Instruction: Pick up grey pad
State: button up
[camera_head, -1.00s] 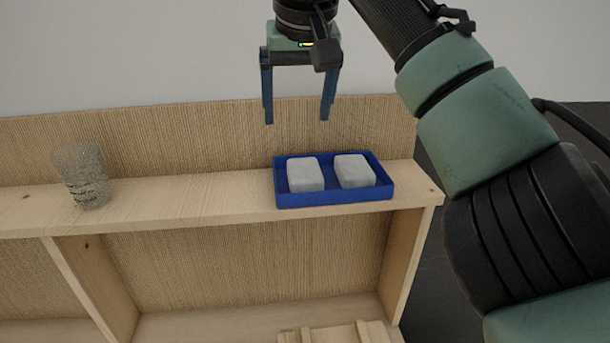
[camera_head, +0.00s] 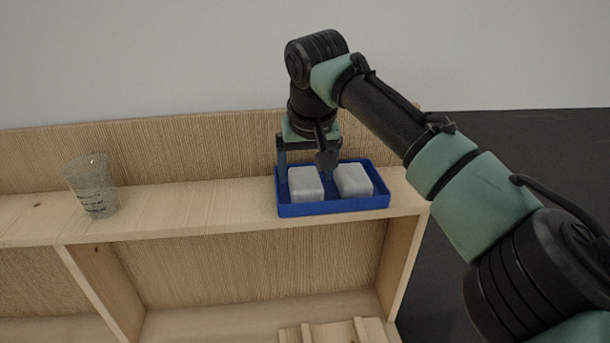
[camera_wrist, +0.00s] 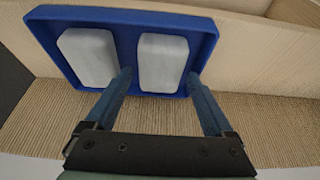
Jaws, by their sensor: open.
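Two pale grey pads lie side by side in a blue tray (camera_head: 335,208) on the wooden shelf. In the head view, the left pad (camera_head: 306,187) is at my gripper (camera_head: 305,175) and the right pad (camera_head: 353,180) is clear of it. In the wrist view, my gripper (camera_wrist: 159,73) is open, with its blue fingertips on either side of the near end of one pad (camera_wrist: 162,62). The left finger is close to the other pad (camera_wrist: 89,57). I cannot tell whether the fingers touch either pad. The right finger is partly hidden in the head view.
A speckled, see-through cup (camera_head: 93,186) stands on the shelf (camera_head: 190,208), well left of the tray. The tray's raised rim surrounds the pads closely. A ribbed back panel (camera_head: 120,155) rises behind the shelf. The shelf between cup and tray is clear.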

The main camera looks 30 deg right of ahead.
aim_at(305, 179)
jog(key=shift+w+f, duration=0.3)
jog(key=shift+f, duration=0.35)
jog(key=c, duration=1.1)
jog(key=shift+r, duration=0.15)
notch_tip(305, 179, up, 10)
jog(key=shift+f+b, duration=0.1)
jog(key=shift+b, duration=1.15)
